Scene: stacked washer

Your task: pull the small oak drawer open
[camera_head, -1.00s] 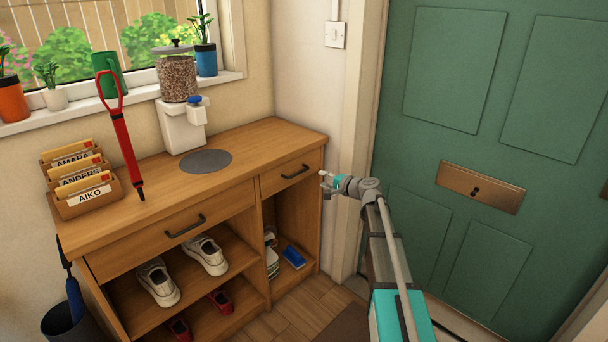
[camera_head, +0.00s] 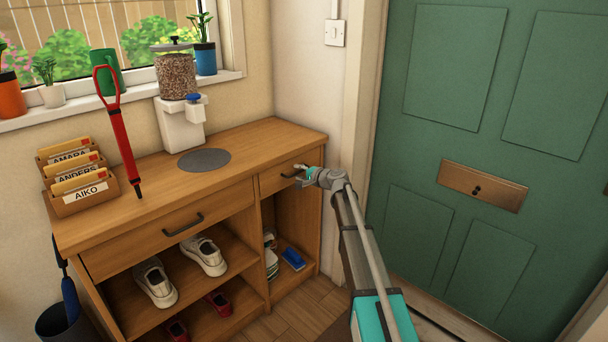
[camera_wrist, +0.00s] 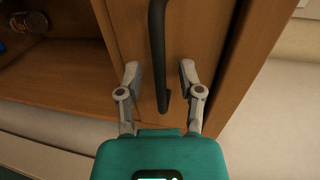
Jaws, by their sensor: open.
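The small oak drawer (camera_head: 270,183) is at the right end of the oak cabinet, under its top, and looks shut. Its dark bar handle (camera_head: 292,172) is partly behind my gripper (camera_head: 301,174) in the head view. In the wrist view the handle (camera_wrist: 158,50) runs down the drawer front (camera_wrist: 126,40) and its lower end lies between the two fingers of my gripper (camera_wrist: 158,78). The fingers are open, one on each side of the handle, with a gap on both sides.
A wider drawer (camera_head: 150,240) with its own handle is to the left. Below are shelves with white shoes (camera_head: 207,256) and a blue item (camera_head: 293,258). The wall and green door (camera_head: 430,230) stand close on the right.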

